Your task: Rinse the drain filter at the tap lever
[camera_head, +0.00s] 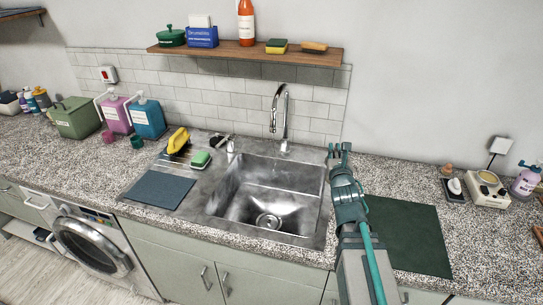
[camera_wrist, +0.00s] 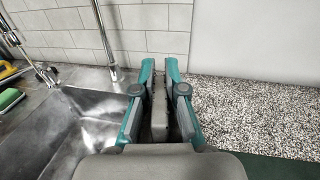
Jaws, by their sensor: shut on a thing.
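My gripper (camera_head: 339,150) is raised over the counter at the sink's right rim. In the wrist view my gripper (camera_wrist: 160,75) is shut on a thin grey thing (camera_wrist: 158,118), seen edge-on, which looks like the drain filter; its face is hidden. The metal sink (camera_head: 240,197) shows a round drain (camera_head: 268,221) in its floor. A tall chrome tap (camera_head: 285,105) stands behind the basin, left of my gripper; it also shows in the wrist view (camera_wrist: 105,40). A small lever-like fitting (camera_head: 230,147) stands at the sink's back left, also in the wrist view (camera_wrist: 45,76).
A green sponge (camera_head: 201,159) and a yellow item (camera_head: 178,139) lie left of the basin. A dark mat (camera_head: 405,236) lies right of it, a blue-grey mat (camera_head: 160,190) at left. A wooden shelf (camera_head: 240,53) hangs above. Bare counter lies behind the dark mat.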

